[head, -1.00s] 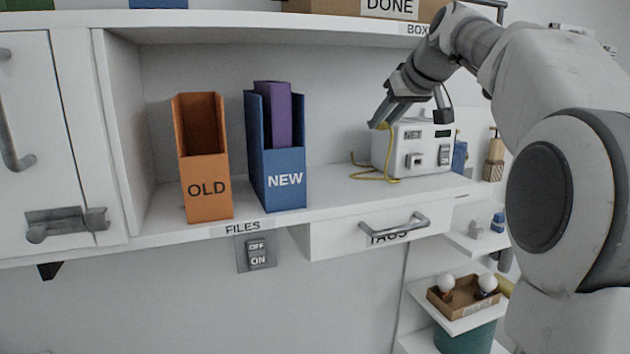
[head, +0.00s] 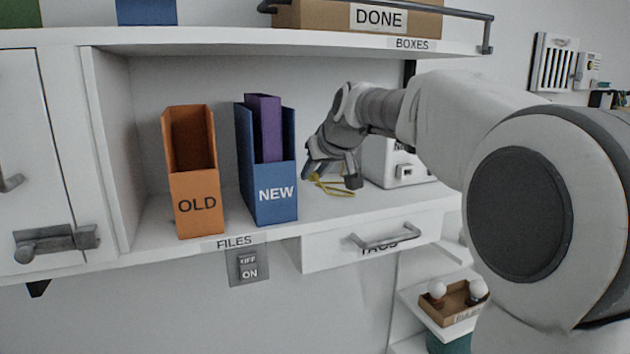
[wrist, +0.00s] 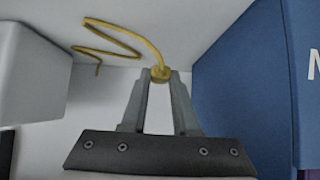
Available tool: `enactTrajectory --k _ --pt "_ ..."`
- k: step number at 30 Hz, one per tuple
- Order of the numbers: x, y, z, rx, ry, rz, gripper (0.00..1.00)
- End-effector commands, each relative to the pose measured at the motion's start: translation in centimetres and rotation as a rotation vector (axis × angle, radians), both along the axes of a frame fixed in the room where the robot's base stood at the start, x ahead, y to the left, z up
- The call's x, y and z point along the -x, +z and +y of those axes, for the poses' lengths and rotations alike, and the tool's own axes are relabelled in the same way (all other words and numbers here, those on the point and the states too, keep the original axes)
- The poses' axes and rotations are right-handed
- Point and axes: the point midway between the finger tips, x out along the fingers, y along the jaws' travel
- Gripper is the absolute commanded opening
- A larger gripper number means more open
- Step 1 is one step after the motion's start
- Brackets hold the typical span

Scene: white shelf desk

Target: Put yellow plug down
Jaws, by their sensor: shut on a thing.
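The yellow plug (wrist: 160,74) is held between the fingertips of my gripper (wrist: 160,80) in the wrist view. Its yellow cable (wrist: 128,38) runs from the plug up and to the left in a zigzag. In the head view my gripper (head: 330,172) points down above the white shelf, between the blue NEW file holder and the white box. The yellow cable (head: 335,190) shows under and beside the fingers there. My fingers largely hide the plug in the head view, and whether it touches the shelf is hard to tell.
The blue NEW holder (head: 275,212) with a purple file (head: 268,130) stands close left of my gripper. The orange OLD holder (head: 197,215) is further left. The white box (head: 400,178) is on the right, partly hidden by my arm. Bare shelf (head: 345,210) lies in front.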

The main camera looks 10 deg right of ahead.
Motion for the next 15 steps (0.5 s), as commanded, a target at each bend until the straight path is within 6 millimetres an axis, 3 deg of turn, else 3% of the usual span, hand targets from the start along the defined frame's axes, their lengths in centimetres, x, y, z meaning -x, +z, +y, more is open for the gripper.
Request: enactTrajectory --k 6,15 --pt "0.0 -2.4 -0.1 0.001 -0.001 0.001 0.0" --pt "0.0 -2.6 -0.1 0.0 0.0 0.0 0.0"
